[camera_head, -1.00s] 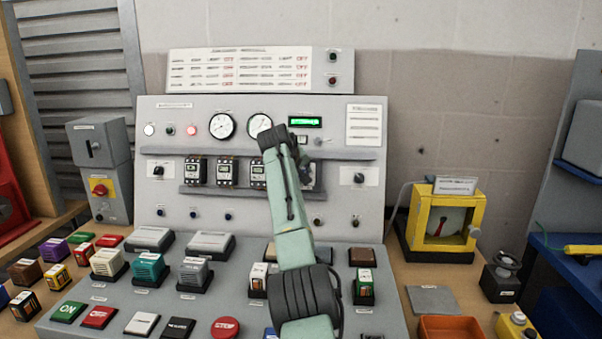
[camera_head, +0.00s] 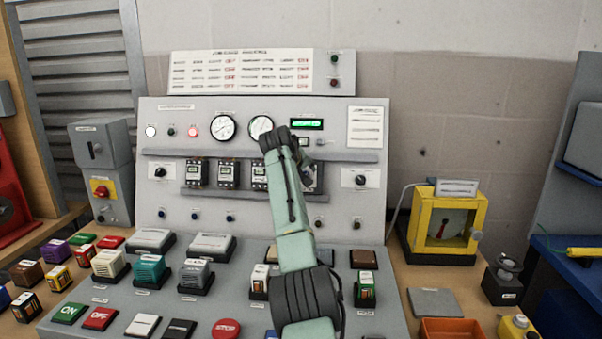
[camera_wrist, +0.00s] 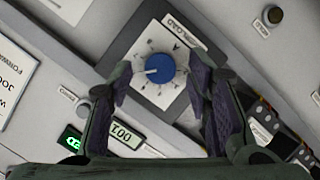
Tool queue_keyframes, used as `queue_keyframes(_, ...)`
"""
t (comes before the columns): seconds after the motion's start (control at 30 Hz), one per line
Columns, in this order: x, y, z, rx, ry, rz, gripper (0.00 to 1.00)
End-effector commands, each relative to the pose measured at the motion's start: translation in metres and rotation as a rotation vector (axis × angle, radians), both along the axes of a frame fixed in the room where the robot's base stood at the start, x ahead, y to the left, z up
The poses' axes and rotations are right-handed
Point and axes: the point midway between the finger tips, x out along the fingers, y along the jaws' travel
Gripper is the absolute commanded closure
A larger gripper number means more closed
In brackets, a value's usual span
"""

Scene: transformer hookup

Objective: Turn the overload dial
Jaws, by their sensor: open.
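The overload dial (camera_wrist: 160,68) is a blue round knob with a white pointer mark, on a white scale plate with a dark square frame. In the wrist view it sits between the two fingers of my gripper (camera_wrist: 165,92), which is open. The fingers lie on either side of the knob, and I cannot tell whether they touch it. In the head view my arm hides the dial; only a part of its dark frame (camera_head: 319,178) shows to the right of the arm.
The grey panel (camera_head: 365,225) carries gauges, breakers (camera_head: 228,174), a green display (camera_head: 307,124) and a selector knob (camera_head: 361,180). Shelf strips (camera_head: 345,156) stick out near the dial. A yellow-framed meter (camera_head: 449,222) stands at the right.

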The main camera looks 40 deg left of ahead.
Motion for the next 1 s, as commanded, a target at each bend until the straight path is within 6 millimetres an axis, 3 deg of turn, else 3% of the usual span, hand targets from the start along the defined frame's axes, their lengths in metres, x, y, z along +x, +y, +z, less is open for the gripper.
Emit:
queue_keyframes(0.27,-0.016,-0.005,0.013,0.002,-0.003,0.000,0.55)
queue_keyframes(0.7,-0.078,-0.027,0.063,0.001,-0.001,0.001,0.55)
queue_keyframes(1.0,-0.090,-0.032,0.072,-0.001,0.001,0.001,0.55)
